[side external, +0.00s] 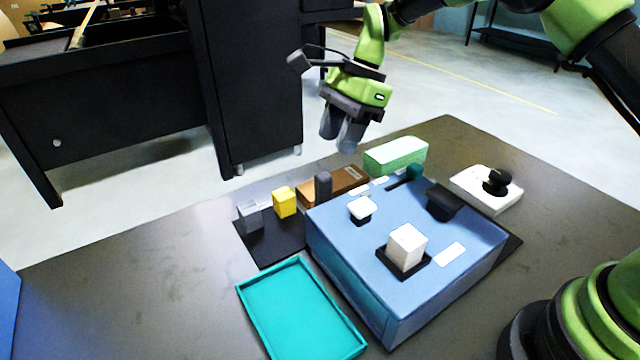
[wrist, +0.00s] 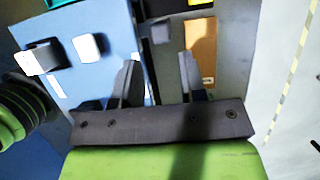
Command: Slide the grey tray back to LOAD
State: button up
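A small dark grey tray (side external: 385,261) sits on top of the blue box (side external: 345,235), with a white cube (side external: 407,243) standing in it. No printed word is legible, so I cannot tell which label reads LOAD; a white label (side external: 450,254) lies right of the tray. In the wrist view the white cube (wrist: 38,61) shows at the left, over a dark part. My gripper (side external: 341,137) hangs in the air behind the blue box, well away from the tray. Its fingers (wrist: 158,72) are apart with nothing held between them.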

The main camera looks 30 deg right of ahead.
aim_at(325, 175)
jog(key=x, duration=0.9)
jog(key=shift+a+f, duration=0.1)
jog(key=shift+f, duration=0.2)
grip_shut()
